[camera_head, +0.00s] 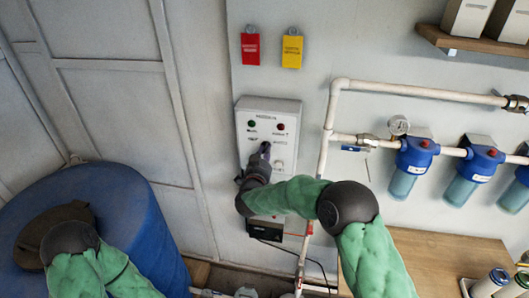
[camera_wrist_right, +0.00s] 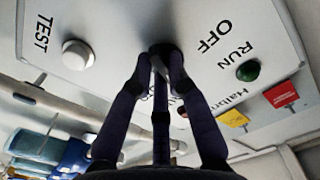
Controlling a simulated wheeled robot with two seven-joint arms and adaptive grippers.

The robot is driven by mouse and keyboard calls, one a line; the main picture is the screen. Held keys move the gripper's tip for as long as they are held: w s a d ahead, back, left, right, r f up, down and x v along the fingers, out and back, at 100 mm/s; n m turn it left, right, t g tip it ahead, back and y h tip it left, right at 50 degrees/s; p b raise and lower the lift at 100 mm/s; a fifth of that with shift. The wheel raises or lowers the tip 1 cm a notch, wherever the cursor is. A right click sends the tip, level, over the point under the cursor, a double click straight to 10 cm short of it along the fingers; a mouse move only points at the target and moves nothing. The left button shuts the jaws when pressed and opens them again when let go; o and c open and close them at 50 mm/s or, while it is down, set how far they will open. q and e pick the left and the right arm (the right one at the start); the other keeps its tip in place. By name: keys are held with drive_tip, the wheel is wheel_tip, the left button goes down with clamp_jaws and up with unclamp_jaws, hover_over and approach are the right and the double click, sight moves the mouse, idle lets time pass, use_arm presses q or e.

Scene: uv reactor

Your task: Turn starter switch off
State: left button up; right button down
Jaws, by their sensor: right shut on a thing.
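The starter box (camera_head: 285,106) is a light grey panel on the wall in the middle of the head view. Its black starter switch knob (camera_wrist_right: 161,48) shows in the right wrist view, near the printed words OFF and RUN. My right gripper (camera_head: 265,148) reaches the box front, and its dark fingers (camera_wrist_right: 160,66) are closed around the knob. The fingers hide much of the knob, so I cannot tell its exact pointing direction. In the head view the gripper hides the knob. My left arm shows at the lower left, but its gripper is not visible.
A green light (camera_wrist_right: 247,71) and a white button (camera_wrist_right: 77,54) flank the knob on the panel. A white pipe (camera_head: 325,135) runs right of the box, with blue filters (camera_head: 414,155) beyond. A blue barrel (camera_head: 140,215) stands left. Red (camera_head: 250,48) and yellow tags (camera_head: 292,51) hang above.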

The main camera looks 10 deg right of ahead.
drive_tip(key=shift+d+r+n+p, duration=0.1)
drive_tip(key=shift+n+p, duration=0.85)
drive_tip(key=shift+n, duration=1.45)
drive_tip(key=shift+d+r+n+p, duration=0.1)
drive_tip(key=shift+n+p, duration=0.8)
drive_tip(key=shift+n, duration=1.5)
drive_tip(key=c, duration=1.2)
unclamp_jaws()
drive_tip(key=shift+s+a, duration=0.1)
drive_tip(key=shift+s, duration=0.05)
drive_tip(key=v, duration=1.1)
drive_tip(key=shift+s+a, duration=0.15)
drive_tip(key=shift+s, duration=0.25)
